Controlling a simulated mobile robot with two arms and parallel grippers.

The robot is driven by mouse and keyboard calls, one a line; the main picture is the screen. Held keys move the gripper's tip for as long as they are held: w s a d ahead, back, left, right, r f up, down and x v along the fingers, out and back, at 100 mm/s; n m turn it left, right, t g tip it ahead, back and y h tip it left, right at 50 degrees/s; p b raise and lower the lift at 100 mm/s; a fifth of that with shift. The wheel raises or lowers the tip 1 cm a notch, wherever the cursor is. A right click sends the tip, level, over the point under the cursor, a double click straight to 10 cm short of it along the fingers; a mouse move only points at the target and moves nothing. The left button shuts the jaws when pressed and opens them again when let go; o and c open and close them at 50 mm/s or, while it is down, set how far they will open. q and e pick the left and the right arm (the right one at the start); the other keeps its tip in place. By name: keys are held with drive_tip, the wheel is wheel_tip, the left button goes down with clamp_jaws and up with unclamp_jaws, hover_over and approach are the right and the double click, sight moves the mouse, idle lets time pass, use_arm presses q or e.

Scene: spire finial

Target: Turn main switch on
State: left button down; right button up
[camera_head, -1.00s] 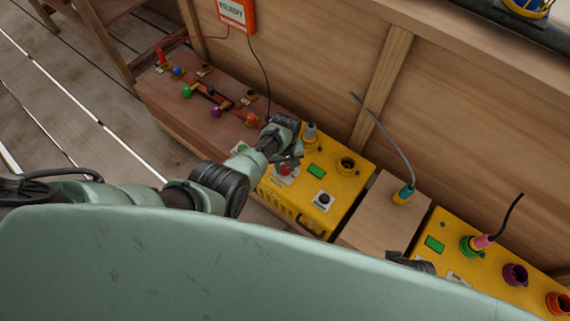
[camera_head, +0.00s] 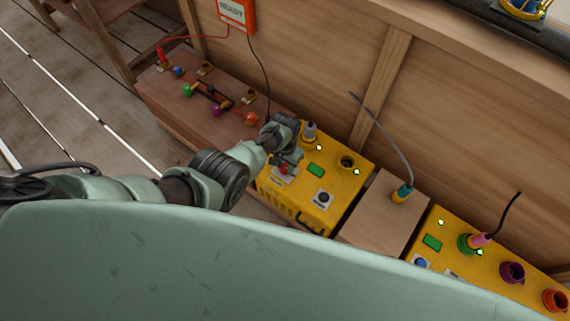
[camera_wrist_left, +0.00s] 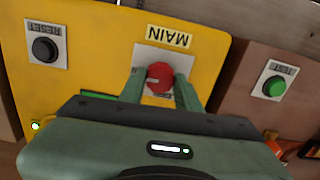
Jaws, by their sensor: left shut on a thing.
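The main switch is a red knob (camera_wrist_left: 160,76) on a pale plate under an upside-down MAIN label (camera_wrist_left: 169,37) in the left wrist view. It sits on the yellow box (camera_head: 335,209), where the red knob (camera_head: 283,169) partly shows in the head view. My left gripper (camera_wrist_left: 160,88) is shut on the red knob, one finger on each side. In the head view my left gripper (camera_head: 287,160) hides part of the switch. My right gripper is not in view.
A black RESET button (camera_wrist_left: 45,49) and a green TEST button (camera_wrist_left: 274,87) flank the switch. A second yellow box (camera_head: 461,233) with cables is at right. An orange box (camera_head: 236,13) hangs on the wall.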

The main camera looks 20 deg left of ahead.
use_arm(q)
drive_tip(key=shift+s+m, duration=0.1)
drive_tip(key=shift+m, duration=0.2)
idle(0.4)
drive_tip(key=c, duration=1)
unclamp_jaws()
